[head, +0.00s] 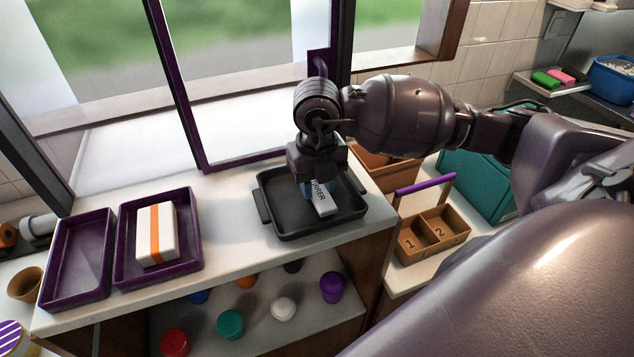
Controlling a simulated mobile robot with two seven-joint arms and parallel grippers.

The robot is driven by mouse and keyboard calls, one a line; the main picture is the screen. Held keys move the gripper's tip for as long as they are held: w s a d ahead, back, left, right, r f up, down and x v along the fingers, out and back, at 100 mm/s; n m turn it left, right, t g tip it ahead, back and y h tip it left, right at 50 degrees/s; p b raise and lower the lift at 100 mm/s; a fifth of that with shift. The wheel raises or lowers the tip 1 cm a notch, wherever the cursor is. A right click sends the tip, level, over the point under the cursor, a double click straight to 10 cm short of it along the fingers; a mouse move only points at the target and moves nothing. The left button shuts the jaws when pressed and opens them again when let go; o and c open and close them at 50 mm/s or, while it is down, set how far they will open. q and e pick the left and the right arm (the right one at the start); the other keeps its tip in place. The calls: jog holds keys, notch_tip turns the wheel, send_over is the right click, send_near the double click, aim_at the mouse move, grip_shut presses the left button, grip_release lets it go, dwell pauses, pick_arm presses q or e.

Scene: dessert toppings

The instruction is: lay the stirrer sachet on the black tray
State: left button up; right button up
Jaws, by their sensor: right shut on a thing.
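The stirrer sachet (324,203) is a small white packet with dark lettering, partly hidden by my right gripper. My right gripper (318,188) points down and is shut on the sachet, over the black tray (290,233). The black tray has low walls and side handles and sits on the white counter by the window. The sachet's lower end is over the tray floor; I cannot tell whether it touches. My left gripper is not in view.
Two purple trays (75,262) (188,205) stand at the left; one holds a white box with an orange stripe (143,240). Coloured jars (231,323) are on the shelf below. A numbered wooden caddy (432,240) with a purple handle stands at the right. Counter between trays is clear.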

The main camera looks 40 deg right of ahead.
aim_at(317, 188)
jog(key=shift+f, duration=0.2)
jog(key=shift+f, duration=0.1)
jog(key=o, duration=0.9)
jog(key=shift+r, duration=0.25)
notch_tip(317, 188, up, 12)
jog(key=shift+f+b, duration=0.1)
jog(key=shift+b, duration=0.5)
